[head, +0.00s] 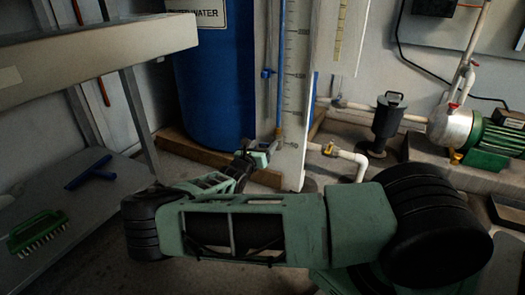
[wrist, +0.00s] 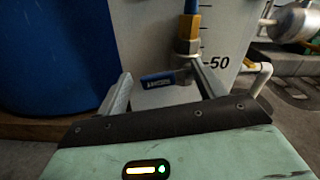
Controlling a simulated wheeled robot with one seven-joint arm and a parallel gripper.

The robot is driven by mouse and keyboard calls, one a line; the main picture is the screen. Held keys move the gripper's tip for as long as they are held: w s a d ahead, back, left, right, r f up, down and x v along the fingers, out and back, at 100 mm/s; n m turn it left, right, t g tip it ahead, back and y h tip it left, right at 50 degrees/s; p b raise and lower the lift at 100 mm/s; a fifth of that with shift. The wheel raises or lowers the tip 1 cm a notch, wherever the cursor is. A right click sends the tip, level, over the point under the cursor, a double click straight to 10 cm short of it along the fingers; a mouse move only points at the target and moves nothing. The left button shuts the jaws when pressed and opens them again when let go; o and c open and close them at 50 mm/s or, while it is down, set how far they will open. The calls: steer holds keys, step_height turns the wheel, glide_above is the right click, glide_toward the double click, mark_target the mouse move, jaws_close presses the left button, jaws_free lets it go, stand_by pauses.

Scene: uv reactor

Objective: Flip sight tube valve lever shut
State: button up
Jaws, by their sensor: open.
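The sight tube (head: 281,70) runs down the front of a white scale board. In the wrist view a brass fitting (wrist: 188,38) sits at its lower end, with a blue valve lever (wrist: 165,79) pointing left, roughly level. My gripper (wrist: 161,74) is open, one finger on each side of the lever, with nothing clamped. I cannot tell whether a finger touches the lever. In the head view my gripper (head: 265,149) is at the foot of the tube, and the lever there is too small to make out. Another blue handle (head: 266,73) shows higher up beside the tube.
A blue drum (head: 212,85) stands close left on a wooden base. A green pump (head: 490,135) stands further right. A shelf (head: 90,50) fills the left side.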

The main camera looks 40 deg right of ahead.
steer(key=shift+d, duration=0.15)
steer(key=c, duration=1)
steer(key=m+p, duration=0.1)
steer(key=p, duration=0.2)
steer(key=r+m+p, duration=0.1)
steer(key=p, duration=0.2)
steer(key=shift+m, duration=0.3)
steer(key=o, duration=1)
